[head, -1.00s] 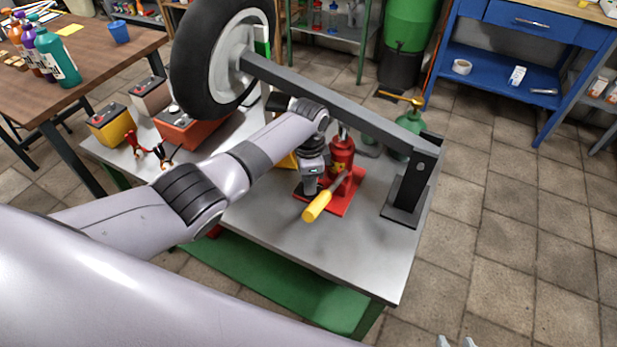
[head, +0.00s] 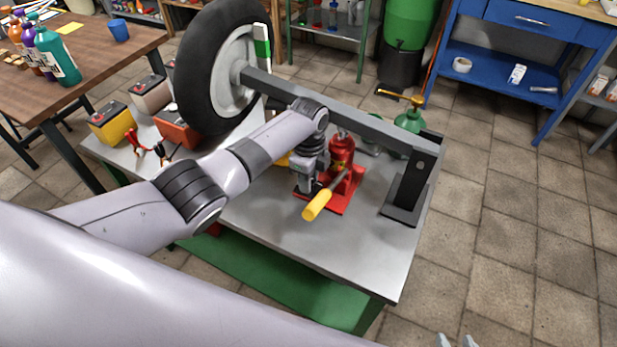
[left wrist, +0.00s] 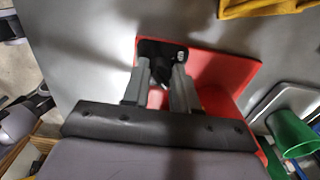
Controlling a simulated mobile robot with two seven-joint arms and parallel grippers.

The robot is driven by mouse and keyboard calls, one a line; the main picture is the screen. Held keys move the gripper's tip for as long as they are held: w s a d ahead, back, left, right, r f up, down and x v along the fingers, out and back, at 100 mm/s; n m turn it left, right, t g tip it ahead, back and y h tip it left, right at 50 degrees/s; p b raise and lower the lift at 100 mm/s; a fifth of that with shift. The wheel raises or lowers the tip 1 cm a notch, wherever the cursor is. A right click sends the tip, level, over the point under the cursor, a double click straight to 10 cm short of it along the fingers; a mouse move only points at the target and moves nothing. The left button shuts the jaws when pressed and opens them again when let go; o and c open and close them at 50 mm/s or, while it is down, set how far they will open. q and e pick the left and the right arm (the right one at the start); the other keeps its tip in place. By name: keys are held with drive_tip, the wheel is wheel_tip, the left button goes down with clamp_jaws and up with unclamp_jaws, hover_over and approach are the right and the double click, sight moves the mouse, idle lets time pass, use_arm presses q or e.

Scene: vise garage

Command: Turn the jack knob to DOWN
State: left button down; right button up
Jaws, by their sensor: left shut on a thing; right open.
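The red bottle jack (head: 341,152) stands on its red base plate on the grey bench, under the beam (head: 335,112). A yellow-gripped handle (head: 317,204) sticks out from it toward the front. My left gripper (head: 306,187) points down at the jack's left side, shut on the jack knob. In the left wrist view its fingers (left wrist: 161,80) close at a dark part over the red base plate (left wrist: 215,66); the knob itself is mostly hidden, and I cannot read its marking. My right gripper (head: 456,341) is open and empty at the bottom edge, away from the bench.
The wheel (head: 188,75) hangs on the beam's far end, beside a post with a green-and-white marker (head: 262,42). The beam pivots on a black stand (head: 410,185). Batteries (head: 112,124) stand left on the bench. The bench's front right is clear.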

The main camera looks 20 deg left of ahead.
idle(0.4)
use_arm(q)
drive_tip(key=c, duration=0.9)
unclamp_jaws()
drive_tip(key=shift+o, duration=0.2)
drive_tip(key=shift+r, duration=0.1)
drive_tip(key=shift+r+p, duration=0.65)
drive_tip(key=shift+r, duration=2.85)
drive_tip(key=shift+s+f, duration=0.1)
drive_tip(key=shift+s, duration=0.05)
